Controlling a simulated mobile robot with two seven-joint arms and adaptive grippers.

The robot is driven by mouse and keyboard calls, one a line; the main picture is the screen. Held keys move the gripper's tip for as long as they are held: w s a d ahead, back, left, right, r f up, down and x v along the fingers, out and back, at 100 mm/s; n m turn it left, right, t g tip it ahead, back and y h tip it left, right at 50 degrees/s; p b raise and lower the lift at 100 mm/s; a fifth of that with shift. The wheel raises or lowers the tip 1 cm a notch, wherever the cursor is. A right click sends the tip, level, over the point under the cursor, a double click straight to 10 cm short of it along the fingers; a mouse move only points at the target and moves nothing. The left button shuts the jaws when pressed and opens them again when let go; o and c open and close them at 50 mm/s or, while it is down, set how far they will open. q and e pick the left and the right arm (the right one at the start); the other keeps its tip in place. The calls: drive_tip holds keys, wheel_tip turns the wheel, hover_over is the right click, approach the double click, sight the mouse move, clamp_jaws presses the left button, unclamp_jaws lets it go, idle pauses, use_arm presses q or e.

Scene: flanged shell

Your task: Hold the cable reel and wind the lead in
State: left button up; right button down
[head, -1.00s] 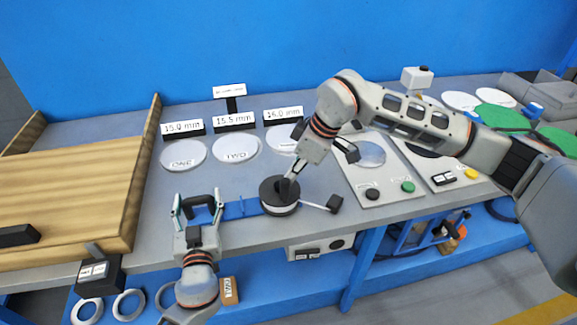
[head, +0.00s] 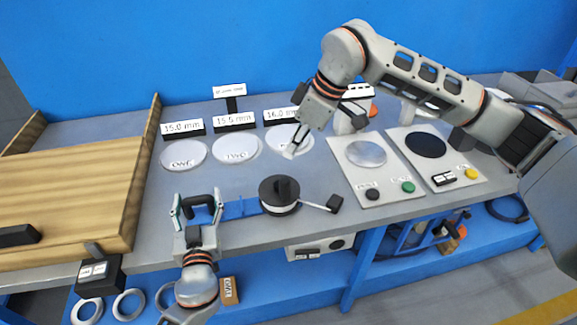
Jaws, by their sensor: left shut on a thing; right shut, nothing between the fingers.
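The cable reel is a black drum with a knob on top (head: 279,190), at the front middle of the grey bench on a blue mount. A white lead (head: 313,204) runs from it to the right and ends in a black plug (head: 335,203). My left gripper (head: 198,207) is shut on the black handle (head: 199,199) left of the reel, at the end of the blue bar (head: 240,208). My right gripper (head: 291,154) is shut and empty, above and behind the reel, apart from it, over the rightmost white disc.
White discs (head: 183,155) with size signs (head: 234,119) stand behind the reel. Two panels (head: 367,168) with buttons lie to the right. A wooden board (head: 70,190) with raised edges is at left. Rings (head: 128,304) lie on the lower blue shelf.

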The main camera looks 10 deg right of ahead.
use_arm(q)
drive_tip(key=shift+r, duration=0.2)
drive_tip(key=o, duration=2.1)
drive_tip(key=shift+s+f, duration=0.1)
drive_tip(key=shift+f, duration=0.05)
